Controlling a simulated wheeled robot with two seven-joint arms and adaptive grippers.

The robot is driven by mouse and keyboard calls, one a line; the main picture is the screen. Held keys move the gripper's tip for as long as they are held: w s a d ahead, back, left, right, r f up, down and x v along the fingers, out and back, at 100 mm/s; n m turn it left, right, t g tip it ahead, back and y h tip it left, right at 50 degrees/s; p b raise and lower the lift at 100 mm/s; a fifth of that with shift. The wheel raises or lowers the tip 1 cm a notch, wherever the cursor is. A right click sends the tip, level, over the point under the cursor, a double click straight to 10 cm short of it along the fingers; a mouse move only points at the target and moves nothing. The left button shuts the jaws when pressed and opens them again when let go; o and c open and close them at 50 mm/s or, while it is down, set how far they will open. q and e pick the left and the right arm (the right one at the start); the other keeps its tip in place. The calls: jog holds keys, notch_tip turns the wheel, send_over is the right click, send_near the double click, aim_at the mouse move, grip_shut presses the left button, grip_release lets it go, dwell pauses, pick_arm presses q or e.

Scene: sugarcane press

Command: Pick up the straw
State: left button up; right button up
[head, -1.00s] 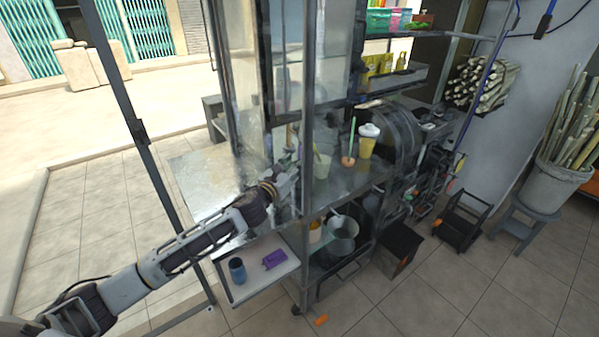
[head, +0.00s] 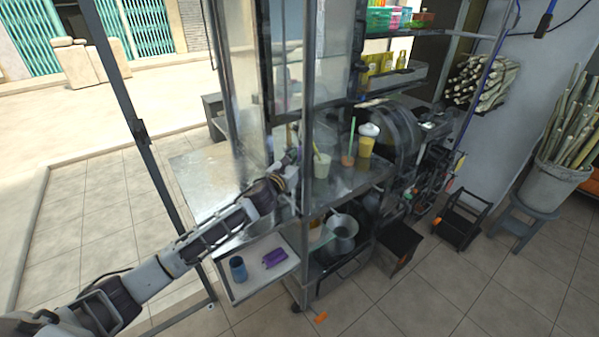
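A thin green straw (head: 352,133) stands upright in a small brownish holder or cup (head: 347,160) on the metal counter. A pale cup (head: 321,166) stands left of it, with a thin yellowish stick or straw (head: 316,149) rising from it. My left gripper (head: 293,153) is over the counter beside the metal post, just left of the pale cup. It is small, dark and partly mixed with the background, so its fingers are unclear. I cannot make out anything held in it. My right gripper is not in view.
A yellow cup with a white lid (head: 367,144) stands right of the green straw, before the dark press (head: 400,133). A vertical metal post (head: 307,110) rises close to my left gripper. A lower side tray (head: 240,290) holds a blue cup (head: 238,269) and a purple item (head: 275,258).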

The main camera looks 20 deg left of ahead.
pick_arm(q)
jog(key=shift+c, duration=0.2)
grip_shut()
jog(key=shift+r, duration=0.15)
